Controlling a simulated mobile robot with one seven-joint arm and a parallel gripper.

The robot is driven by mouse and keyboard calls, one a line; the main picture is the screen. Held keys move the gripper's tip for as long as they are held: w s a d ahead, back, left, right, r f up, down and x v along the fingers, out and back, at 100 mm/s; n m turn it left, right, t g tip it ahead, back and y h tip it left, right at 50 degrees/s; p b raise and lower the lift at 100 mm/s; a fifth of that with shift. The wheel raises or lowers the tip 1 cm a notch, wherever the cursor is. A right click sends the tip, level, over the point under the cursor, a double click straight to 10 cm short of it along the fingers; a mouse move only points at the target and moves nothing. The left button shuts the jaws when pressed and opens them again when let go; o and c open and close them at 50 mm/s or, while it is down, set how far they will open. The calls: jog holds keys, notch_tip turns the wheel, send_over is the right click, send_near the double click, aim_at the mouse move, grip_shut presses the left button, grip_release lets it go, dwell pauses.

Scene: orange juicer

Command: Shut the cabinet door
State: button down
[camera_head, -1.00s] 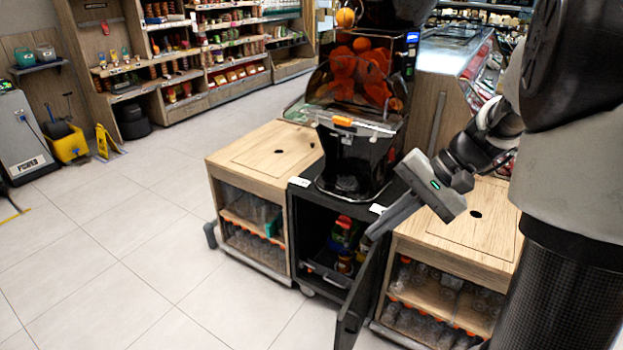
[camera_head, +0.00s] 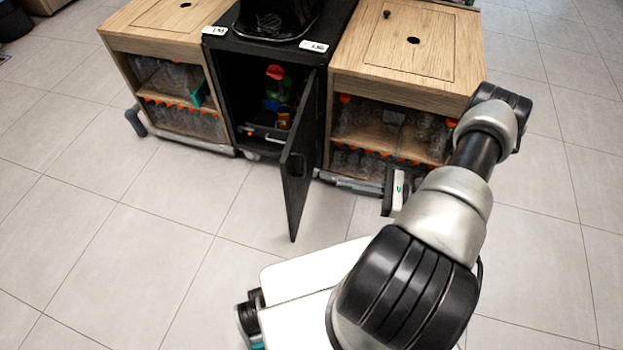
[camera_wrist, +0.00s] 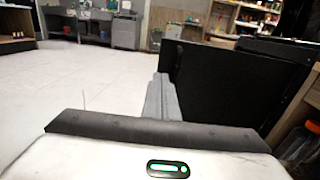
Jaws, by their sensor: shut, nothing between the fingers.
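The black cabinet (camera_head: 228,80) stands in the middle of the head view. Its door (camera_head: 297,165) is hinged on the right and stands open, swung out towards me. The door also fills the right middle of the wrist view (camera_wrist: 235,88) as a dark panel. My gripper (camera_head: 321,175) is low, to the right of the door, on its outer side. Its shut, empty fingers point left at the door. The fingertips also show in the wrist view (camera_wrist: 160,80), close to the door's left part. I cannot tell whether they touch it.
A wooden bottle unit (camera_head: 155,30) stands left of the cabinet and another (camera_head: 440,90) stands right, close behind my gripper. Bottles (camera_head: 275,90) stand inside the cabinet. The black juicer base (camera_head: 270,15) is on top. The tiled floor (camera_head: 150,240) in front is clear.

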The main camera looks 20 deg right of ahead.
aim_at(287, 175)
jog(key=x, duration=1.3)
jog(key=shift+a, duration=0.25)
jog(key=shift+w+a, duration=0.15)
